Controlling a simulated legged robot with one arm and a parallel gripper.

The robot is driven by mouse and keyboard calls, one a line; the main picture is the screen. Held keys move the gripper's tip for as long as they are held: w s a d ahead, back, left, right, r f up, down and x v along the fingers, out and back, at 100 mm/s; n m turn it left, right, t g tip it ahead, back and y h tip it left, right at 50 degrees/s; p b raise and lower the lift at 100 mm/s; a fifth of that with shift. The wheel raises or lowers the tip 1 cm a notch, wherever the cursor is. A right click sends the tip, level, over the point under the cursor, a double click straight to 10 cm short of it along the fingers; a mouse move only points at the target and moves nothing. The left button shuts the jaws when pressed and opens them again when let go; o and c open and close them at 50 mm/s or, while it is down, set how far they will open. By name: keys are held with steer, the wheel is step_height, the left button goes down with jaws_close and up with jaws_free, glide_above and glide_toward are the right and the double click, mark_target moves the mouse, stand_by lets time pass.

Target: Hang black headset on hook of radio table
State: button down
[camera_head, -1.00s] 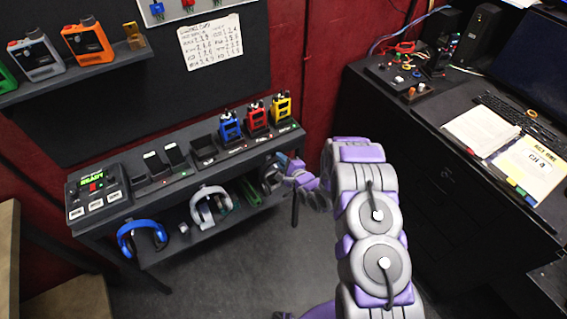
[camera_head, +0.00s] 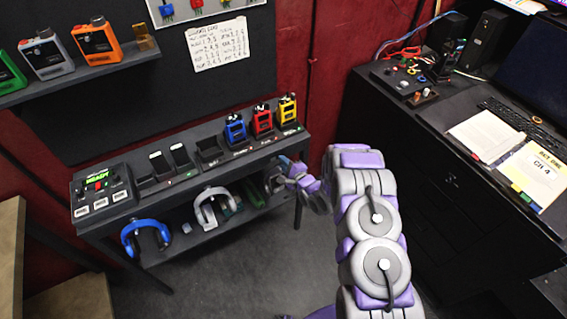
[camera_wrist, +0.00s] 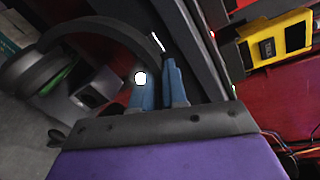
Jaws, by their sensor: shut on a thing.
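My gripper (camera_head: 286,164) is at the right end of the front edge of the radio table (camera_head: 135,212). In the wrist view its blue fingers (camera_wrist: 158,85) are closed at the band of the black headset (camera_wrist: 100,27). The headset's ear cups hang to the left in that view. In the head view the headset (camera_head: 272,183) is small and partly hidden by the gripper. A small white round spot (camera_wrist: 140,78) shows by the left finger; I cannot tell whether it is the hook's tip. I cannot tell whether the band touches a hook.
A blue headset (camera_head: 145,236) and a white headset (camera_head: 211,205) hang along the table's front. Blue, red and yellow radios (camera_head: 287,108) stand on top at the right. A black desk (camera_head: 400,150) stands to the right. Open floor lies before the table.

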steer(key=c, duration=1.1)
jaws_free()
steer(key=shift+d, duration=0.1)
steer(key=p+v, duration=0.2)
steer(key=v, duration=1.5)
steer(key=shift+s+d+f, duration=0.1)
steer(key=shift+f, duration=0.05)
